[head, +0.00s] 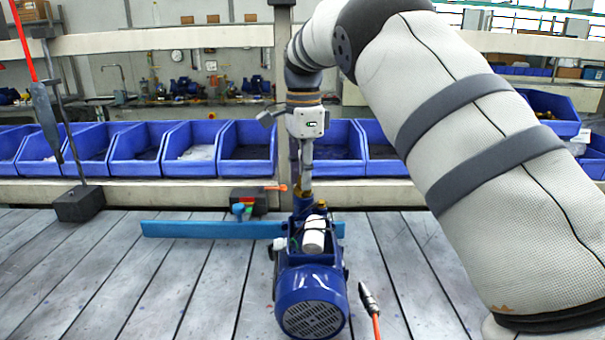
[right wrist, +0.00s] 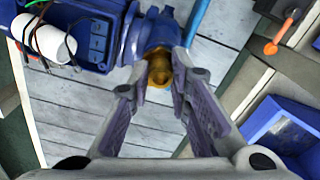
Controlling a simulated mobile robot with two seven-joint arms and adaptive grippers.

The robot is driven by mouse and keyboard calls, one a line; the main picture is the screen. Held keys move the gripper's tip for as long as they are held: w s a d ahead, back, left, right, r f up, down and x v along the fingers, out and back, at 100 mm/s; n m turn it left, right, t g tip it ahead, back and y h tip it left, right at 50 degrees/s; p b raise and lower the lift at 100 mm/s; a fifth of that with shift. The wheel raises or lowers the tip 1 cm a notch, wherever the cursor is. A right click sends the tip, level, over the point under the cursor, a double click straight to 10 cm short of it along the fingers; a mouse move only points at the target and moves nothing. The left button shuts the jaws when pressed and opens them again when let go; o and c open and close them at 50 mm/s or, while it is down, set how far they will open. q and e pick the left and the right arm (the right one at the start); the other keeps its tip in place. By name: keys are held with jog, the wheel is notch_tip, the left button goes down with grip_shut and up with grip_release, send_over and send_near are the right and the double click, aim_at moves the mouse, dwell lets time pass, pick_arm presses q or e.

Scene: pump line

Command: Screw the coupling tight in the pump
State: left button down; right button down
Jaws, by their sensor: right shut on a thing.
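The blue pump (head: 311,293) stands on the plank table, its fan grille toward me. It also shows at the top of the right wrist view (right wrist: 133,43). The brass coupling (right wrist: 158,68) sits at the pump's blue port; in the head view only a bit of it shows above the port. My right gripper (head: 305,184) reaches down from above, its fingertips around the coupling and shut on it. The fingers hide the coupling's sides, and I cannot tell how deep it sits in the port. My left gripper is not in view.
A blue bar (head: 205,229) lies behind the pump. A screwdriver-like tool with an orange cable (head: 370,306) lies to its right. Blue bins (head: 247,150) line the back rail. A dark block with a post (head: 80,203) stands at the left.

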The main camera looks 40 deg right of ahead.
jog(key=shift+m, duration=0.3)
jog(key=m, duration=0.2)
jog(key=shift+m, duration=0.4)
jog(key=shift+f+m, duration=0.1)
jog(key=shift+m, duration=0.9)
jog(key=shift+m+b, duration=0.3)
jog(key=shift+m, duration=0.6)
jog(key=m, duration=0.3)
jog(key=c, duration=1.6)
grip_release()
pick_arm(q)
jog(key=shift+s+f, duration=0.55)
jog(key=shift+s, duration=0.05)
pick_arm(e)
jog(key=shift+o, duration=0.2)
